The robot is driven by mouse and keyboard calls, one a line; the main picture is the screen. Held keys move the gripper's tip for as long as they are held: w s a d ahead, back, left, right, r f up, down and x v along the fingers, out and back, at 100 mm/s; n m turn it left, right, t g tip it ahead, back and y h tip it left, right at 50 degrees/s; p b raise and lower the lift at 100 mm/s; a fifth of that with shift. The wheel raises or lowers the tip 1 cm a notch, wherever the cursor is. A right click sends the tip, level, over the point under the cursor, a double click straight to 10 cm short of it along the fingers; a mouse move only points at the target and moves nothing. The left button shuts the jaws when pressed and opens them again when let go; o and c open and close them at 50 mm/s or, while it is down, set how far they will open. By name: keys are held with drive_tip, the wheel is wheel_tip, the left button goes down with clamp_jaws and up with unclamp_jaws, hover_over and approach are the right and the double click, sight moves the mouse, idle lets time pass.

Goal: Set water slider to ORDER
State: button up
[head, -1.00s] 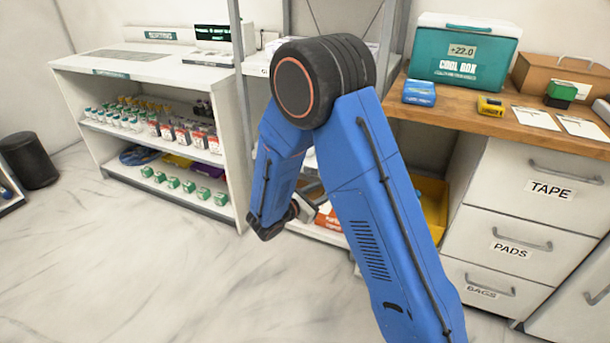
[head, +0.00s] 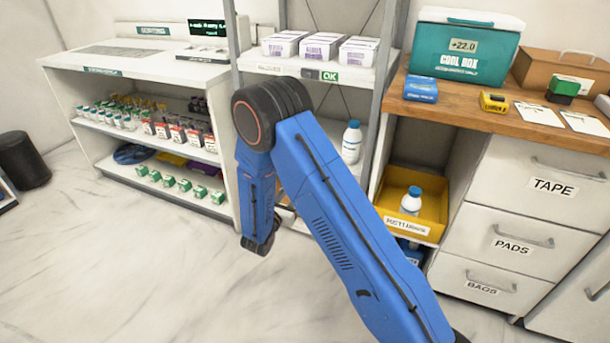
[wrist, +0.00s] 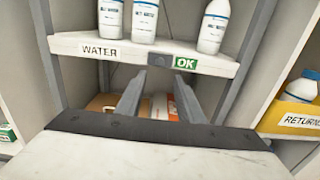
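In the wrist view, the water slider (wrist: 158,60) is a small grey piece on the front edge of the shelf labelled WATER (wrist: 100,50). A green OK tag (wrist: 186,63) shows just right of it. My gripper (wrist: 159,76) is open and empty. Its two fingers point at the shelf edge, one on each side of the slider, with the tips slightly below it in the picture. I cannot tell whether they touch. In the head view my arm hides the water slider and most of that shelf edge.
White bottles (wrist: 144,20) stand on the water shelf, with boxes (wrist: 103,104) below. The shelf above holds glove boxes (head: 324,46) and has its own OK tag (head: 328,76). A yellow returns bin (head: 428,222) with a bottle stands right. Open floor lies left.

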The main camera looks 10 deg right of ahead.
drive_tip(key=x, duration=1.2)
drive_tip(key=shift+w+d, duration=0.15)
clamp_jaws()
